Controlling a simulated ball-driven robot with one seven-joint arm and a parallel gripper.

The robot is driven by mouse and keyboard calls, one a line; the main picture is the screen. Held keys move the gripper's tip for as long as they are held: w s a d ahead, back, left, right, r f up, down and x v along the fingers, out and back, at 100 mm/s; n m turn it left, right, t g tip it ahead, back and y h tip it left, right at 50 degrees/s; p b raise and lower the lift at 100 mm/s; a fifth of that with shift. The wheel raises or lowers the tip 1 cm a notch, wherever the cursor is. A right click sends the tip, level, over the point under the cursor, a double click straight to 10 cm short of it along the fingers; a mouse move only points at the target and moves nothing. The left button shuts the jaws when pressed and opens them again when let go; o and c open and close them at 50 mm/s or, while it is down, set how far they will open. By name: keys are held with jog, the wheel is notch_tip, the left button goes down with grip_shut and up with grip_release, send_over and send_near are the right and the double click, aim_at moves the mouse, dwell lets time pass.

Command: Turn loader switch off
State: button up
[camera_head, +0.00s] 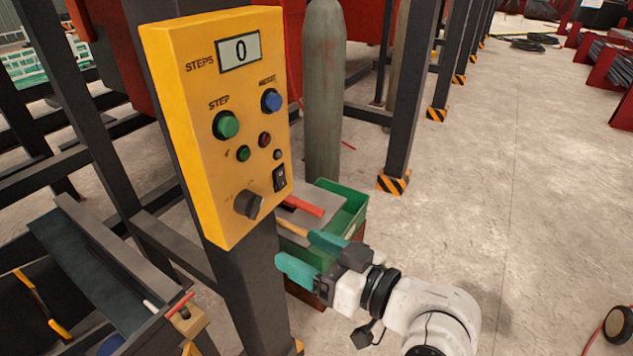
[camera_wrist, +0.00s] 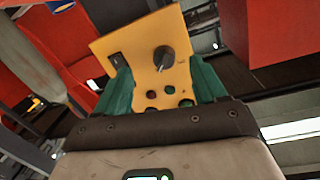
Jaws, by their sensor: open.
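A yellow control panel (camera_head: 190,120) stands on a dark post, its display reading 0. Low on its face are a black rocker switch (camera_head: 279,178) and a black rotary knob (camera_head: 248,204); which one is the loader switch I cannot tell. My gripper (camera_head: 303,256) is open and empty, below and right of the panel's lower edge, apart from it. In the wrist view the panel appears upside down beyond the teal fingers (camera_wrist: 160,86), with the knob (camera_wrist: 164,57) and rocker switch (camera_wrist: 118,61) beyond the fingertips. The rocker's position is too small to read.
The panel also bears a green STEP button (camera_head: 226,125), a blue RESET button (camera_head: 271,100) and small buttons. A green bin (camera_head: 350,203) and a red-handled tool (camera_head: 303,206) lie behind my gripper. A grey cylinder (camera_head: 323,90) stands behind the panel. Open floor is right.

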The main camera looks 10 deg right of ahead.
aim_at(259, 209)
jog(key=shift+y, duration=0.5)
jog(key=w+a+r+p, duration=0.1)
jog(key=w+a, duration=0.1)
jog(key=w+a+r+p, duration=0.1)
jog(key=w+a, duration=0.1)
jog(key=w+a+r, duration=0.1)
jog(key=w+a, duration=0.1)
jog(key=w, duration=0.1)
jog(key=shift+a+p, duration=0.25)
jog(key=shift+p, duration=0.15)
jog(key=shift+w+a+f, duration=0.15)
jog(key=shift+w+a, duration=0.35)
jog(key=shift+a, duration=0.05)
jog(key=c, duration=1.1)
